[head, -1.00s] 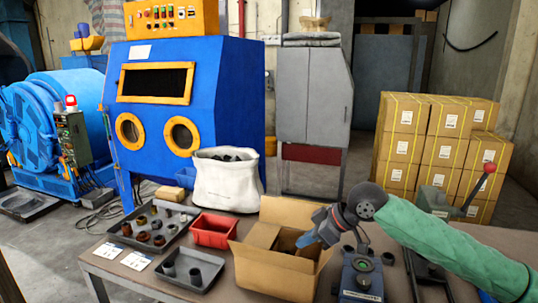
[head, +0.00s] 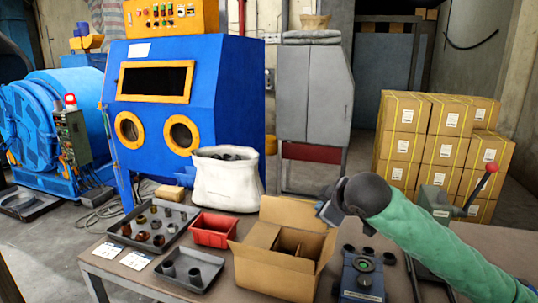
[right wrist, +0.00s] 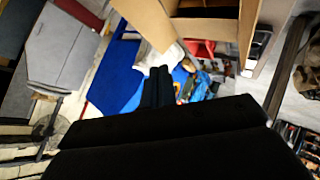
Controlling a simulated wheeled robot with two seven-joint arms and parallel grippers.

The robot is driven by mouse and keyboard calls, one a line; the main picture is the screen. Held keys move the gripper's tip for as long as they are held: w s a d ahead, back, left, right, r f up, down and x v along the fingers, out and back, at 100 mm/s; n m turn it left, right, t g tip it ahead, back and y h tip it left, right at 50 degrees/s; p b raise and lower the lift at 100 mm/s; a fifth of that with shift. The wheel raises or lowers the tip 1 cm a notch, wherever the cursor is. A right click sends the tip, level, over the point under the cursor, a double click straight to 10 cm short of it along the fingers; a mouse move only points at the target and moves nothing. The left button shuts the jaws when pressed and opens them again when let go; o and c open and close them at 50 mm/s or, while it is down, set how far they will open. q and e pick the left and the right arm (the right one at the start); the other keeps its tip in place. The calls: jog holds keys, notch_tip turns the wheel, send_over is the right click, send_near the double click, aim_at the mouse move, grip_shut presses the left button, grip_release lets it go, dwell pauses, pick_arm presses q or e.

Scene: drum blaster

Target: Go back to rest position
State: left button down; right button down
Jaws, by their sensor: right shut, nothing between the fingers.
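My right arm in its green sleeve comes in from the right in the head view. My right gripper (head: 327,212) is mostly hidden behind the dark wrist, above the right flap of the open cardboard box. In the right wrist view the two dark fingers (right wrist: 158,86) lie together, shut and empty. The cardboard box (head: 270,272) has inner dividers, and it also shows at the top of the right wrist view (right wrist: 208,28). My left gripper is not in view.
The table (head: 115,280) holds a red bin (head: 212,238), a grey tray (head: 190,284), a larger parts tray (head: 125,236), a white sack (head: 225,188) and a blue device (head: 362,285). A lever press (head: 436,203) stands right. Stacked cartons (head: 440,150) are behind.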

jog(key=s+d+f+m+g+h, duration=0.1)
jog(key=s+f+m, duration=0.2)
jog(key=s+f, duration=0.45)
jog(key=s+f+m+g+h, duration=0.15)
jog(key=s+f, duration=0.35)
jog(key=f, duration=0.5)
jog(key=s+d+f+m, duration=0.1)
jog(key=s+f+m, duration=0.4)
jog(key=f, duration=0.4)
jog(key=s+a+f+g, duration=0.1)
jog(key=s+f+g, duration=0.1)
jog(key=s+f, duration=0.6)
jog(key=s+a+f+g, duration=0.1)
jog(key=s+f+g, duration=0.2)
jog(key=s+f, duration=0.6)
jog(key=s, duration=0.7)
jog(key=shift+s+f+y+p, duration=0.2)
jog(key=shift+f+y+p, duration=0.05)
jog(key=shift+y+p, duration=0.1)
jog(key=shift+m+g, duration=0.25)
jog(key=shift+s+d, duration=0.1)
jog(key=shift+d, duration=0.05)
